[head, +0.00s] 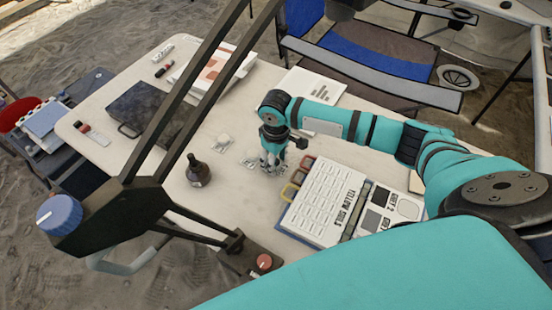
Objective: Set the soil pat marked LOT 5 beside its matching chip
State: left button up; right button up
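My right gripper (271,166) points down at the middle of the table, its fingers low over or at the tabletop. The fingers are too small to show whether they are open or shut, or hold anything. A small pale item with a label (249,162) lies just left of the fingers. Another small pale lump on a card (223,142) lies further left. I cannot read a LOT number on either. An open chart book (325,200) with rows of pale chips lies right of the gripper. A panel with dark and grey squares (378,205) lies right of the chart. My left gripper is not in view.
A black case (150,108) and white papers (222,68) lie further back on the pale table (105,98). A black jointed stand (145,200) crosses the left foreground. Chairs stand behind.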

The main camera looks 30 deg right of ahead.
jog(key=shift+o, duration=0.7)
